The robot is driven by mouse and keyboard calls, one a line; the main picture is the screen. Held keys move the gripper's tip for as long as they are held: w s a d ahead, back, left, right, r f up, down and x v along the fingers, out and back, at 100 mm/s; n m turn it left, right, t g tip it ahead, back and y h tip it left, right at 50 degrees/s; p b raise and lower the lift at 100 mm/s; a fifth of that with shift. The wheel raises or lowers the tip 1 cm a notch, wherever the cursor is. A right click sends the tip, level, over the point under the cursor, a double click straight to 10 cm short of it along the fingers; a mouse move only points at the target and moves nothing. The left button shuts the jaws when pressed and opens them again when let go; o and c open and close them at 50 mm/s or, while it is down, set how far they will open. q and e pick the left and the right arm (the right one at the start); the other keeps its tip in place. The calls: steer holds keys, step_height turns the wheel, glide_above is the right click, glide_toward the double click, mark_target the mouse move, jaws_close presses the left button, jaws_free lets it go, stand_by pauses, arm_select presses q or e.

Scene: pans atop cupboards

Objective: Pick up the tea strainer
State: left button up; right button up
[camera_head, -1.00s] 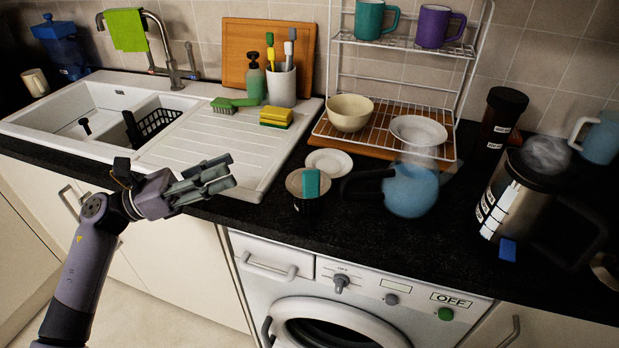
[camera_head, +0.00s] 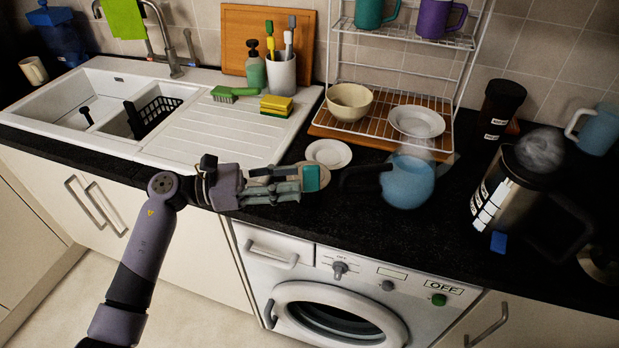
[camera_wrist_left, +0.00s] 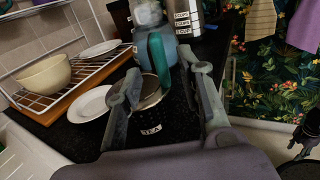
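The tea strainer has a teal handle (camera_head: 312,178) and a round mesh bowl. In the left wrist view the teal handle (camera_wrist_left: 157,58) stands up, and the mesh sits at the mouth of a dark jar (camera_wrist_left: 152,129) labelled TEA. My left gripper (camera_head: 300,184) is at the counter's front edge, with its fingertips at the handle in the head view, covering most of the jar. In the wrist view my left gripper (camera_wrist_left: 168,80) is open, one finger on each side of the strainer; contact cannot be told.
A small white plate (camera_head: 328,153) lies just behind the strainer. A blue kettle (camera_head: 407,183) stands close on the right. A wire rack (camera_head: 375,134) holds a cream bowl (camera_head: 349,101) and a white plate (camera_head: 416,121). The sink's drainboard (camera_head: 215,136) is left.

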mark_target(311, 190)
arm_select(q)
steer(key=d+p, duration=0.1)
steer(key=d, duration=0.2)
steer(key=d+p, duration=0.1)
steer(key=shift+w+d+p, duration=0.15)
steer(key=shift+w+p, duration=0.15)
steer(key=shift+d+f, duration=0.1)
steer(key=shift+d, duration=0.4)
steer(key=shift+a, duration=0.1)
steer(key=shift+c, duration=0.6)
steer(key=shift+c, duration=0.6)
jaws_close()
